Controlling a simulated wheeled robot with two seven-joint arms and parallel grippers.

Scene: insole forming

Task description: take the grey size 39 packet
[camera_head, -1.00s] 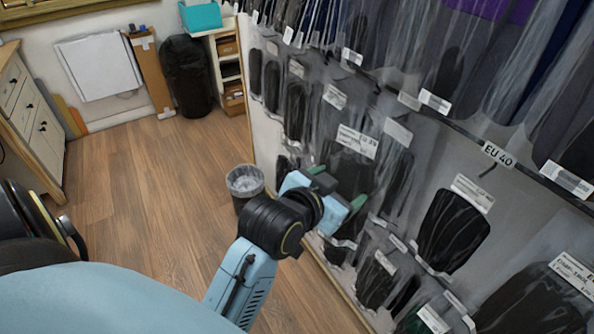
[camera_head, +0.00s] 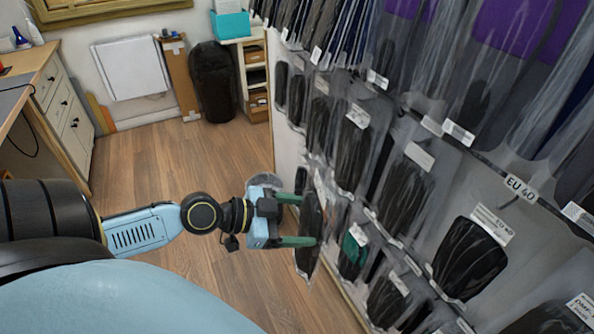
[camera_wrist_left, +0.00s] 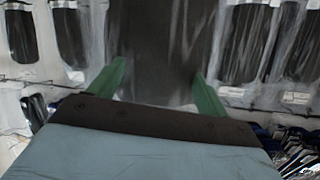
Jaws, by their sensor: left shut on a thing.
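A dark grey packet (camera_head: 311,215) in clear plastic hangs at my left gripper (camera_head: 305,220), in front of the wall rack. The gripper's green fingers are shut on it. Its size label cannot be read here. In the left wrist view, the packet (camera_wrist_left: 160,45) fills the space between and beyond the two green fingers (camera_wrist_left: 160,78). My right gripper is not in view.
The rack of hanging packets lines the right side, with an EU 40 label (camera_head: 521,188) on its rail. A waste bin (camera_head: 266,181) is partly hidden behind my left gripper. A black bag (camera_head: 213,82) stands at the back. The wooden floor (camera_head: 160,160) is open to the left.

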